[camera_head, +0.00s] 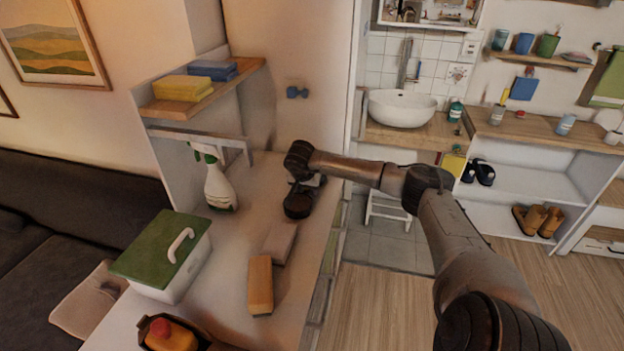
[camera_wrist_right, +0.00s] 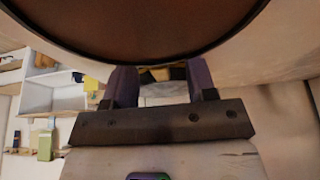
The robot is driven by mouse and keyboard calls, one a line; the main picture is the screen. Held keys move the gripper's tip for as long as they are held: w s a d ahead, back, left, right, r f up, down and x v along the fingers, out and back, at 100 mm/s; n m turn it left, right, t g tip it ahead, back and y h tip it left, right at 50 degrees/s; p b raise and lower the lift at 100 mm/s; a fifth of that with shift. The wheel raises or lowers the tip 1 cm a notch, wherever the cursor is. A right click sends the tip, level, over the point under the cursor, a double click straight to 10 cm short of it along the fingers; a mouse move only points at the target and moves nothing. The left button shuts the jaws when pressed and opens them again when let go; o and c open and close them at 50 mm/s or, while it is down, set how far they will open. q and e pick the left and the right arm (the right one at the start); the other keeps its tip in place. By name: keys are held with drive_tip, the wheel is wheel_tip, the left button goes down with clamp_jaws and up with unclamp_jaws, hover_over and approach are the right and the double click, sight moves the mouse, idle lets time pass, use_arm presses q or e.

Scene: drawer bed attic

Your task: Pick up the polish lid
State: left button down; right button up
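My right arm reaches in from the right over the white counter (camera_head: 225,285), and its gripper (camera_head: 306,185) is low near the counter's back. In the right wrist view my right gripper (camera_wrist_right: 160,76) has its two fingers apart, with background showing between them. A large brown disc with a dark rim (camera_wrist_right: 150,22) fills the top of that view, very close. It looks like the polish lid, and the fingertips end at its edge; I cannot tell whether they touch. In the head view a dark shape lies under the gripper and is partly hidden. My left gripper is out of view.
On the counter stand a spray bottle (camera_head: 220,188), a green-lidded white box (camera_head: 165,250), a tan block (camera_head: 260,284), a grey-brown block (camera_head: 279,242) and a bin with an orange-red item (camera_head: 172,333). A wooden shelf (camera_head: 205,88) overhangs the left. The counter's right edge drops to the floor.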

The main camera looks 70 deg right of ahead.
clamp_jaws()
drive_tip(key=shift+r, duration=0.15)
idle(0.4)
